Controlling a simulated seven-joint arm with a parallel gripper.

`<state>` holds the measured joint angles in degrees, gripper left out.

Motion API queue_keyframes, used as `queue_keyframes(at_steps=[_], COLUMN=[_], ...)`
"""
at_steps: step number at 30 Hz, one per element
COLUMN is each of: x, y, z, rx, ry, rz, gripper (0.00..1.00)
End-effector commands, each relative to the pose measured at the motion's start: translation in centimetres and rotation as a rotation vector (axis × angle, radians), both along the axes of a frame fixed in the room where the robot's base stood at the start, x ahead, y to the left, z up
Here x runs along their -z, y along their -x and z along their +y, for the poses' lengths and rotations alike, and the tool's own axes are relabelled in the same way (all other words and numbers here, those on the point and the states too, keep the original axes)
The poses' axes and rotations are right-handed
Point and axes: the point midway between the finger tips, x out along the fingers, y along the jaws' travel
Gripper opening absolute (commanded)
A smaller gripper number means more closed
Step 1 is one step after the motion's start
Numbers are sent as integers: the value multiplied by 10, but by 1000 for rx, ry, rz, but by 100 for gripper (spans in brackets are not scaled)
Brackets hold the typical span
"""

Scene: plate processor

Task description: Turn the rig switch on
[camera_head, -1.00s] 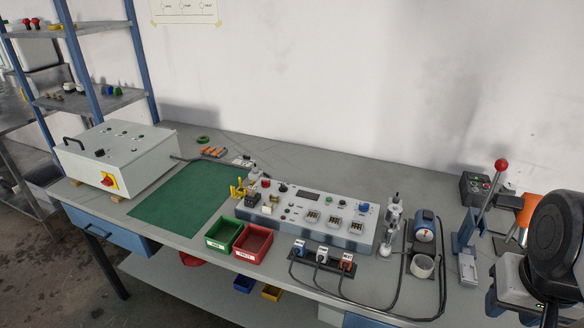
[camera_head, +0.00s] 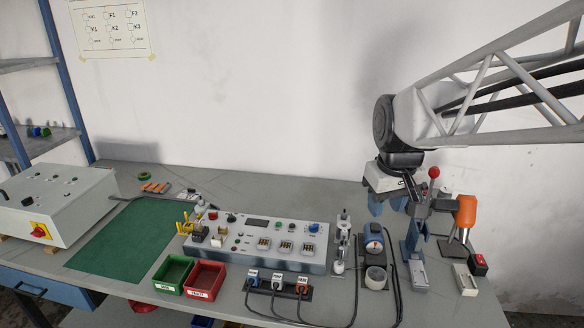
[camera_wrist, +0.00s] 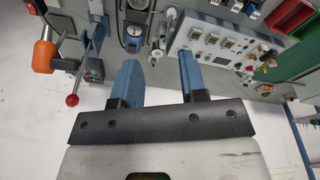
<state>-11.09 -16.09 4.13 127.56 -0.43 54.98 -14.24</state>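A grey test rig panel (camera_head: 262,243) with sockets, small buttons, a display and a blue knob (camera_head: 314,228) stands mid-bench. It also shows upside down in the wrist view (camera_wrist: 208,62). A grey box (camera_head: 62,207) at the left carries a red-and-yellow rotary switch (camera_head: 41,231). I cannot tell which control is the rig switch, nor read any switch position. My gripper (camera_head: 388,207) hangs above the back right of the bench, right of the panel and touching nothing. In the wrist view its blue fingers (camera_wrist: 160,68) are apart and empty.
A red-knobbed lever press (camera_head: 418,246), an orange-topped tool (camera_head: 464,212) and a blue round device (camera_head: 373,238) stand close below my gripper. Green (camera_head: 173,288) and red (camera_head: 205,293) bins and a cabled power strip (camera_head: 279,290) lie before the panel.

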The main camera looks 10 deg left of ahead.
Motion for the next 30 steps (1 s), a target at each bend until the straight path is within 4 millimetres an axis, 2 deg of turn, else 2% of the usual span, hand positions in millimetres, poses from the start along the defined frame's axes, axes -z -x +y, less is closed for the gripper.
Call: queue_keyframes(at_steps=[3,16,30], x=[0,10,42], y=[-26,-109,-185], z=[20,100,206], rx=[-61,-279,-519], ry=[7,31,57], rz=[10,36,65], gripper=[39,39,39])
